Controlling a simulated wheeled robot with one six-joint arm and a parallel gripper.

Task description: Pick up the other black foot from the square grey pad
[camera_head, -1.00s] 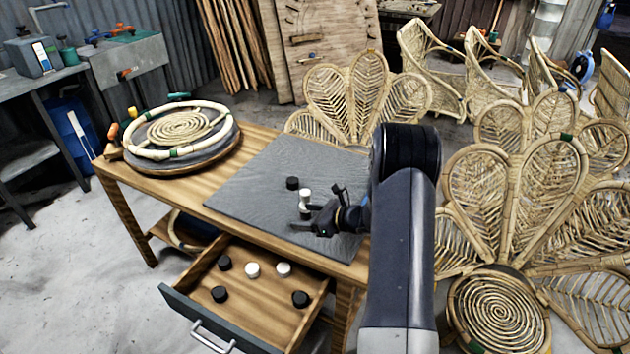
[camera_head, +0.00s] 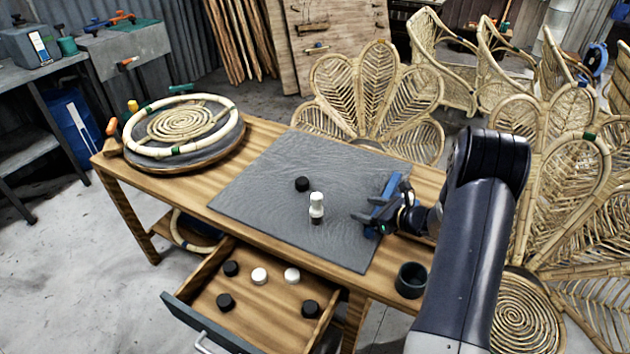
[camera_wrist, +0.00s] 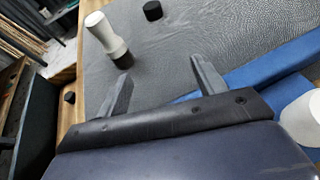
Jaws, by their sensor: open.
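A short black foot (camera_head: 302,184) lies alone on the square grey pad (camera_head: 262,190). It also shows at the top of the wrist view (camera_wrist: 153,10). A white piece (camera_head: 316,202) with a black base stands upright on the pad, in front of the black foot; in the wrist view this white piece (camera_wrist: 104,33) is beyond the left finger. My gripper (camera_head: 371,208) is open and empty over the right part of the pad, to the right of both and apart from them. Its two fingers (camera_wrist: 163,86) point toward the pad, with nothing between them.
An open drawer (camera_head: 250,320) below the table holds several black and white feet. A dark cup (camera_head: 411,280) stands at the table's front right. A blue object (camera_head: 388,190) is beside my gripper. A round rattan hoop (camera_head: 180,132) lies at the left.

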